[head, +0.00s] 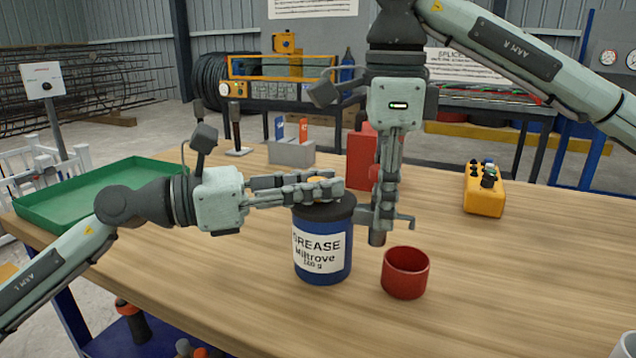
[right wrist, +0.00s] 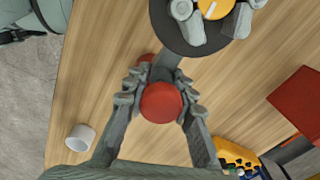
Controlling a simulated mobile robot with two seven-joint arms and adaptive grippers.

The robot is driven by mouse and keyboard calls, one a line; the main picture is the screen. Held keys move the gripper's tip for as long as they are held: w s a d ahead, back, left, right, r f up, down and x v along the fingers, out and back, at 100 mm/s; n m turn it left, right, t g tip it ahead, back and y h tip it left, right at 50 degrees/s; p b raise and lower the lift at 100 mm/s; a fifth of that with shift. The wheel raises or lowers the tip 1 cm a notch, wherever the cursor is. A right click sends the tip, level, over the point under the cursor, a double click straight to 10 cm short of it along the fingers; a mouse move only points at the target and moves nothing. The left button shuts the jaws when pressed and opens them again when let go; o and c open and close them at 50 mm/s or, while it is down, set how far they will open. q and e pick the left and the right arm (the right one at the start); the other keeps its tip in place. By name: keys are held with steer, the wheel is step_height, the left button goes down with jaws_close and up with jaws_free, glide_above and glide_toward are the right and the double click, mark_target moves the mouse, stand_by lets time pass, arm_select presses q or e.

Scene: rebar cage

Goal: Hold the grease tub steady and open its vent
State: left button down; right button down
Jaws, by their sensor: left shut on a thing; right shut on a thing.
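The blue grease tub (head: 322,250) stands upright on the table, with a white label and a black lid. Its yellow vent knob (right wrist: 213,8) sits on the lid, with a pale line across it. My left gripper (head: 322,186) comes in from the left and is shut on this knob, with its fingers on either side. My right gripper (head: 385,215) points down at the tub's right side. It is shut on an upright handle whose round red end (right wrist: 160,102) shows between the fingers. A grey bar seems to run from this handle to the tub; the join is partly hidden.
A red cup (head: 405,274) stands close, right of the tub. A green tray (head: 45,215) lies at left, a yellow control box (head: 484,195) at right. A red container (head: 361,155) and a grey holder (head: 291,152) stand behind. The front table is mostly clear.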

arm_select(q)
steer(key=shift+f+m+g, duration=0.1)
steer(key=shift+m+g, duration=0.3)
steer(key=shift+g, duration=0.2)
steer(key=c, duration=1.3)
jaws_free()
steer(key=shift+a, duration=0.15)
steer(key=v, duration=1.1)
steer(key=shift+s+a+f, duration=0.1)
steer(key=shift+a+f, duration=0.05)
steer(key=shift+a, duration=0.25)
arm_select(e)
steer(key=c, duration=1.2)
jaws_free()
